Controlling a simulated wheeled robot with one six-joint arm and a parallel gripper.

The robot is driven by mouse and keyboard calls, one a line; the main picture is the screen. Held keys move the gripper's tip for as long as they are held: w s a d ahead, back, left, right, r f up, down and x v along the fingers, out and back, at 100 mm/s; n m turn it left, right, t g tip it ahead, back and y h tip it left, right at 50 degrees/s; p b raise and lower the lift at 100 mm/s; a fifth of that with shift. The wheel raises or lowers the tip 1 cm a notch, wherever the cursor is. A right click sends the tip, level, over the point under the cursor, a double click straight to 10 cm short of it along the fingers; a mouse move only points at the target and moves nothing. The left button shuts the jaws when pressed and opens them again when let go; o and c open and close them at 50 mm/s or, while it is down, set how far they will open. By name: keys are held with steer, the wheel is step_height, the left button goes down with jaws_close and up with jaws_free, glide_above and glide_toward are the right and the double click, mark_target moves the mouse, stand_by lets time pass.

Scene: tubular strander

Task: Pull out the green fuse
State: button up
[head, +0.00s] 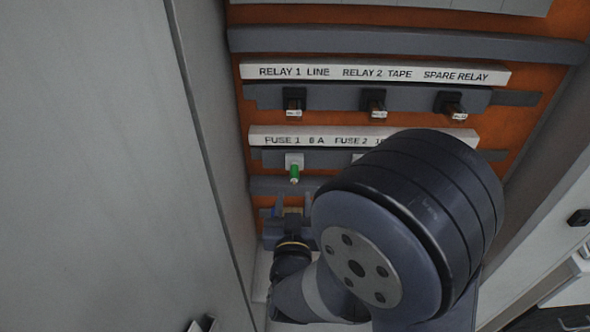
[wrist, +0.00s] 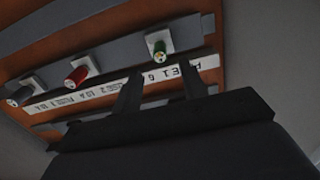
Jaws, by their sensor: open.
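The green fuse (head: 294,174) sits in a white socket (head: 294,160) under the FUSE 1 6 A label in the head view. It also shows in the wrist view, where the green fuse (wrist: 159,48) is at the top, with its end toward me. My gripper (head: 293,206) is just below the fuse in the head view. In the wrist view my gripper (wrist: 160,72) has its two fingers spread with nothing between them. The fuse lies beyond the fingertips, roughly in line with the gap. I see no contact.
A red fuse (wrist: 76,75) and a darker fuse (wrist: 20,97) sit in the same row. My arm hides them in the head view. Several black relays (head: 374,103) stick out above. A grey cabinet wall (head: 205,130) stands close on the left.

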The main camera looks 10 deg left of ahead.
mark_target(294, 181)
steer(key=shift+x, duration=4.45)
steer(key=shift+b, duration=0.7)
jaws_close()
steer(key=shift+s, duration=0.15)
steer(key=shift+b+v, duration=0.45)
steer(key=shift+v, duration=2.4)
steer(key=shift+d, duration=0.1)
